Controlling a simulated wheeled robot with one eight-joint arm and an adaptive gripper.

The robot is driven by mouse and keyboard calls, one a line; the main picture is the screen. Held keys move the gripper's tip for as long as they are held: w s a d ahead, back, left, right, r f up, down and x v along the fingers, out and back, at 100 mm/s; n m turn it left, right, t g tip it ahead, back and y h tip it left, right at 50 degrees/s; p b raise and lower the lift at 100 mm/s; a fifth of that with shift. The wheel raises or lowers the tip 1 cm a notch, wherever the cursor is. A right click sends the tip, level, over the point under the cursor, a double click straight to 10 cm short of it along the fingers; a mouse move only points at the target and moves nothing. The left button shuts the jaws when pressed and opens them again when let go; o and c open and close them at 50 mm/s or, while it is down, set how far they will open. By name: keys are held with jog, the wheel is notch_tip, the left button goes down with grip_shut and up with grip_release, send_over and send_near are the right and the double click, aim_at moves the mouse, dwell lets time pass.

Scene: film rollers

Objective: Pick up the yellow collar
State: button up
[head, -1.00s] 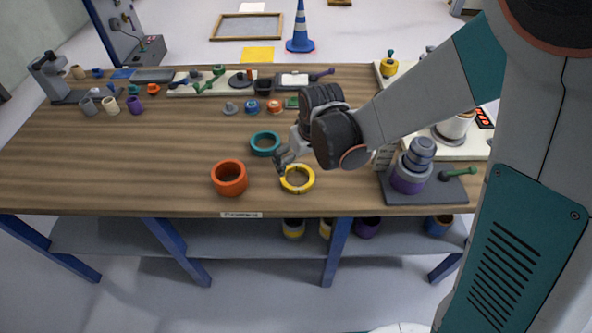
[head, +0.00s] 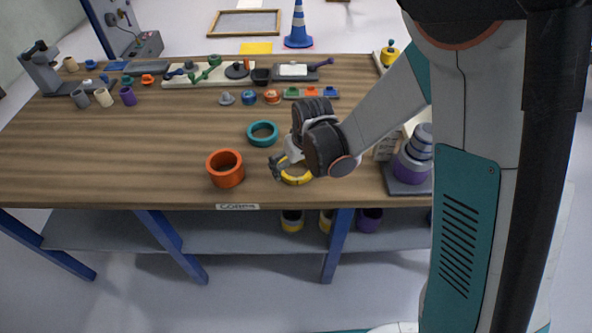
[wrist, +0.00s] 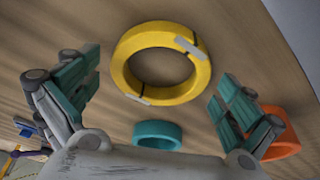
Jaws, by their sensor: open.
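The yellow collar (head: 297,181) lies flat on the workbench near its front edge, partly covered by my gripper in the head view. In the wrist view the yellow collar (wrist: 203,72) shows as a full ring with grey marks and dark slits on its band. My gripper (head: 281,165) is over the collar's left side in the head view. In the wrist view my gripper (wrist: 157,80) is open, its teal-padded fingers spread wide on either side of the collar. Nothing is held, and I see no contact with the collar.
A teal ring (head: 263,133) lies just behind the collar. An orange cup-like ring (head: 225,169) stands to its left. A grey and purple stacked roller (head: 413,165) stands on a dark base to the right. Small parts line the bench's back. The left middle of the bench (head: 120,150) is clear.

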jog(key=shift+c, duration=0.6)
jog(key=c, duration=1)
jog(key=shift+o, duration=0.2)
jog(key=shift+r, duration=0.15)
